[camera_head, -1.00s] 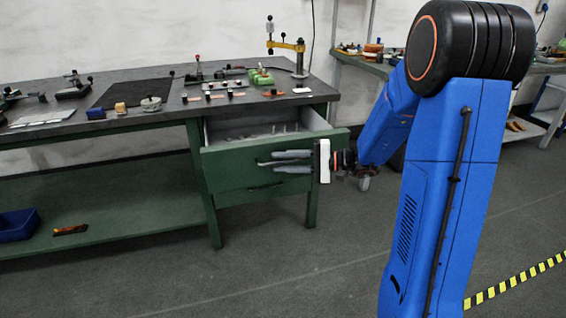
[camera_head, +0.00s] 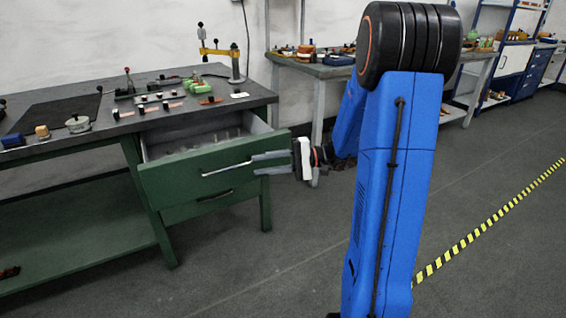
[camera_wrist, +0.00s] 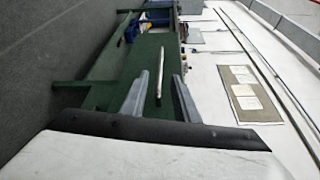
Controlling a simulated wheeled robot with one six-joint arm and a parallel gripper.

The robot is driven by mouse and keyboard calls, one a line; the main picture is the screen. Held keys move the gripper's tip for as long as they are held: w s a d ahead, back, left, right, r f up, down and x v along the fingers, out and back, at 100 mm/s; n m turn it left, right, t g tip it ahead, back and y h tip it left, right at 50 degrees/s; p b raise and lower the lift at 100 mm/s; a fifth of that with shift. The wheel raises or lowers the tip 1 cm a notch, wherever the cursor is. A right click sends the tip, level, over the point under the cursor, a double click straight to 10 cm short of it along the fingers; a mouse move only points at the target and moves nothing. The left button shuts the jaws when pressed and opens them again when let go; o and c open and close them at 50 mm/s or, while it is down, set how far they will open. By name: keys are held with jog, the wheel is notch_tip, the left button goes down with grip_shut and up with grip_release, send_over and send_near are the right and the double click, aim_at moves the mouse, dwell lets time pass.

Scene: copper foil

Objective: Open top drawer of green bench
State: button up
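The green bench (camera_head: 140,222) stands at the left in the head view. Its top drawer (camera_head: 215,172) is pulled out, with its grey inside showing. The drawer's bar handle (camera_head: 226,168) is on the green front; it also shows as a pale bar in the wrist view (camera_wrist: 160,72). My gripper (camera_head: 255,164) is in front of the drawer's right part, beside the right end of the handle. Its fingers are apart. In the wrist view the handle lies between and beyond the fingers and seems not to be gripped.
A lower drawer (camera_head: 198,205) is shut below. Tools and small parts lie on the bench top (camera_head: 105,135). Another bench (camera_head: 335,70) stands behind my arm. The floor (camera_head: 270,270) before the drawer is clear; a yellow-black stripe (camera_head: 475,235) runs at the right.

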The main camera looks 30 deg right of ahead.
jog(key=v, duration=0.6)
dwell(0.5)
jog(key=s+a+f+n+g+h, duration=0.2)
jog(key=s+a+n+g+h, duration=0.35)
jog(key=s+a, duration=0.85)
jog(key=s+d+r+n+t+h, duration=0.1)
jog(key=s+d+t+h, duration=0.3)
jog(key=s+h, duration=0.6)
jog(key=shift+s+d+r, duration=0.2)
jog(key=shift+s+d, duration=0.4)
jog(key=shift+s, duration=0.55)
